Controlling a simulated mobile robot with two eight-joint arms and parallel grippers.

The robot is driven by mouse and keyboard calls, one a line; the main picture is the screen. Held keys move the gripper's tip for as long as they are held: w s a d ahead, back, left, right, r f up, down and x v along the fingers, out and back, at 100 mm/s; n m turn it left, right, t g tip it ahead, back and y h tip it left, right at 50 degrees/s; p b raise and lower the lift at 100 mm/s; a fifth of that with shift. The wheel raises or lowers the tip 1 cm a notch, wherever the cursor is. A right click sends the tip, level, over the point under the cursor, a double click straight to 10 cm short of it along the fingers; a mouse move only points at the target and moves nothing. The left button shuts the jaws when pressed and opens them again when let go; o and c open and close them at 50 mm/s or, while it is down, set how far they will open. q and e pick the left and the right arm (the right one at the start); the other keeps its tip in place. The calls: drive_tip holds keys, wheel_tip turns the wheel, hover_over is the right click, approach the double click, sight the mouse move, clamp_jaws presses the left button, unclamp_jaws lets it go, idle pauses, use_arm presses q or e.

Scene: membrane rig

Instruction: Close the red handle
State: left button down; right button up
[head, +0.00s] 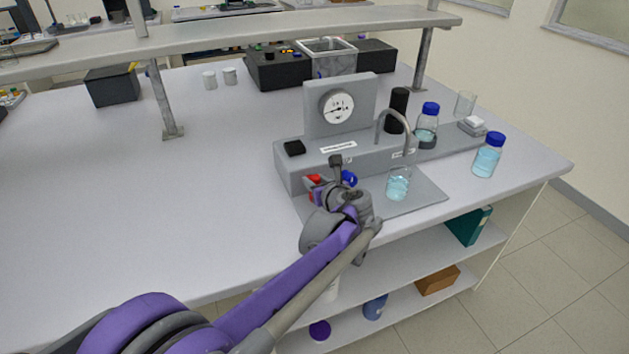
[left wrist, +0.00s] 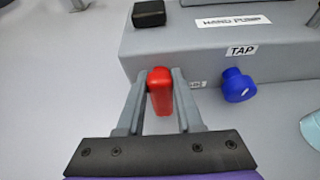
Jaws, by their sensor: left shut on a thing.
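The red handle (left wrist: 160,92) is on the front of the grey rig (left wrist: 200,45), seen in the left wrist view between my left gripper's two fingers. My left gripper (left wrist: 159,88) is shut on the red handle, with one finger on each side of it. In the head view the red handle (head: 315,179) shows just left of my left gripper (head: 335,182), partly hidden by my wrist. The handle points out toward the wrist camera. My right gripper is not in view.
A blue knob (left wrist: 238,86) is right of the red handle, under the TAP label. A beaker of blue liquid (head: 398,184) stands under the curved spout (head: 382,122). A blue-capped bottle (head: 488,156) stands at the right.

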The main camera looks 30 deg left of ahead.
use_arm(q)
drive_tip(key=c, duration=0.6)
unclamp_jaws()
drive_tip(key=shift+o, duration=0.2)
drive_tip(key=v, duration=1.1)
drive_tip(key=shift+w, duration=0.1)
